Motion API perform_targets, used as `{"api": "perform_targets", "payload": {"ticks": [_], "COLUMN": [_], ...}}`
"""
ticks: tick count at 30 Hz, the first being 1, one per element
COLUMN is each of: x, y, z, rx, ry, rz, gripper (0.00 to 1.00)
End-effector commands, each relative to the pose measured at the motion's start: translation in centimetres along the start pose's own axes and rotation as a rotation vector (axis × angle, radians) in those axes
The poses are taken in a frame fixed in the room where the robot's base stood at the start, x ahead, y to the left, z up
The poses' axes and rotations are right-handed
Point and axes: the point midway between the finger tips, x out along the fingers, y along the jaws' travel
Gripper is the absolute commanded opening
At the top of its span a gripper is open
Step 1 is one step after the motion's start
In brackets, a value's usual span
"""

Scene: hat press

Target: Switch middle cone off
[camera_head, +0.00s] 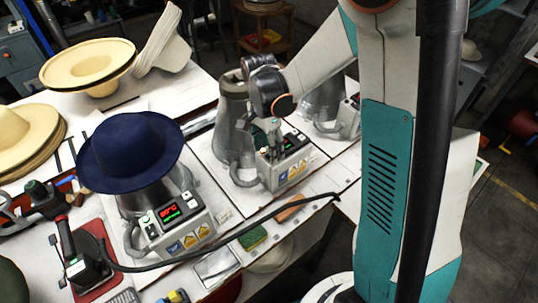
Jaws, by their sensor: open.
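The middle cone (229,125) is a bare grey metal cone on the white table, with a grey control box (296,166) at its front right. The box carries a dark panel and yellow and blue warning labels. My gripper (275,150) points down at the box's upper left part, very close to it. I cannot tell whether it touches. It is open, with nothing seen between its fingers. It hides part of the panel, so the switch and its state cannot be made out.
The left cone wears a navy hat (130,150); its control box (178,222) shows a lit red display. A third cone (325,101) stands behind my arm. A black cable (230,232) crosses the front. A corded iron (85,258) and straw hats (88,64) occupy the left.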

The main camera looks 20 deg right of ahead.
Motion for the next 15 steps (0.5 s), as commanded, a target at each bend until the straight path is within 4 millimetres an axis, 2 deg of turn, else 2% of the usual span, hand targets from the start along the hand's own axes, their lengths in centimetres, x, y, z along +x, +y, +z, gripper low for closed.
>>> {"api": "perform_targets", "payload": {"ticks": [1, 6, 15], "x": [0.8, 2.0, 2.2], "y": [0.0, 0.0, 0.0], "z": [0.0, 0.0, 0.0], "rx": [0.0, 0.0, 0.0], "ry": [0.0, 0.0, 0.0], "rz": [0.0, 0.0, 0.0], "gripper": [0.55, 0.55, 0.55]}}
